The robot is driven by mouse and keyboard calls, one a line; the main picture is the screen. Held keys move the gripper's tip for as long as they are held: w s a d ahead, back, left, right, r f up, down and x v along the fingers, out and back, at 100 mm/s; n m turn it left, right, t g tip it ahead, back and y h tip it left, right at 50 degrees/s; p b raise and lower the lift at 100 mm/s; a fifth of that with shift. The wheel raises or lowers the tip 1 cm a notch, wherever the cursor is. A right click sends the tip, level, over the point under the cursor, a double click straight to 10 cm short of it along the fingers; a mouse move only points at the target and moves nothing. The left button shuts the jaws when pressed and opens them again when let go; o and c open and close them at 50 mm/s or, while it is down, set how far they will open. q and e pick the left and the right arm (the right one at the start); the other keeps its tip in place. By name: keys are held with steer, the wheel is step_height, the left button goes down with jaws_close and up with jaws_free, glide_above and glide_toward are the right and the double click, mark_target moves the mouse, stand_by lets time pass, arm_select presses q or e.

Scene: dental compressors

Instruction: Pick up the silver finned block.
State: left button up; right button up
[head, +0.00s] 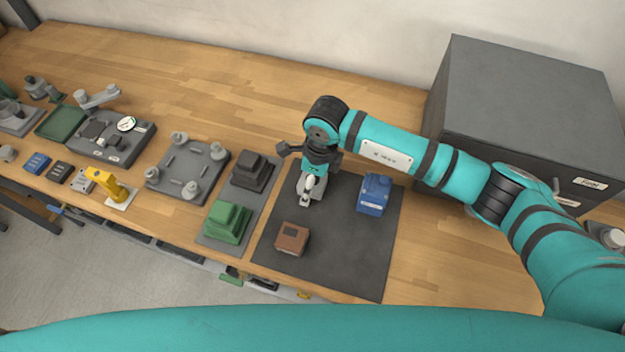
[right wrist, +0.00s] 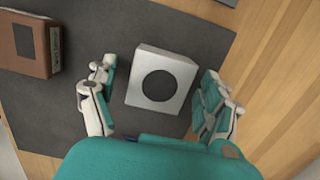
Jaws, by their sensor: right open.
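The silver block (right wrist: 162,80) stands on the dark mat in the right wrist view. Its facing side is pale and square with a large dark round disc; I cannot make out fins from here. My right gripper (right wrist: 158,70) is open, with one finger on each side of the block and visible gaps between. In the head view my right gripper (head: 308,190) is over the mat and covers much of the block. My left gripper is not in view.
On the dark mat (head: 333,268), a brown block (head: 292,239) stands nearer the front edge and a blue block (head: 374,194) to the right. Green and black stepped pieces stand to the left. A grey cabinet (head: 520,110) stands at the back right.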

steer(key=c, duration=1.4)
steer(key=shift+r, duration=0.1)
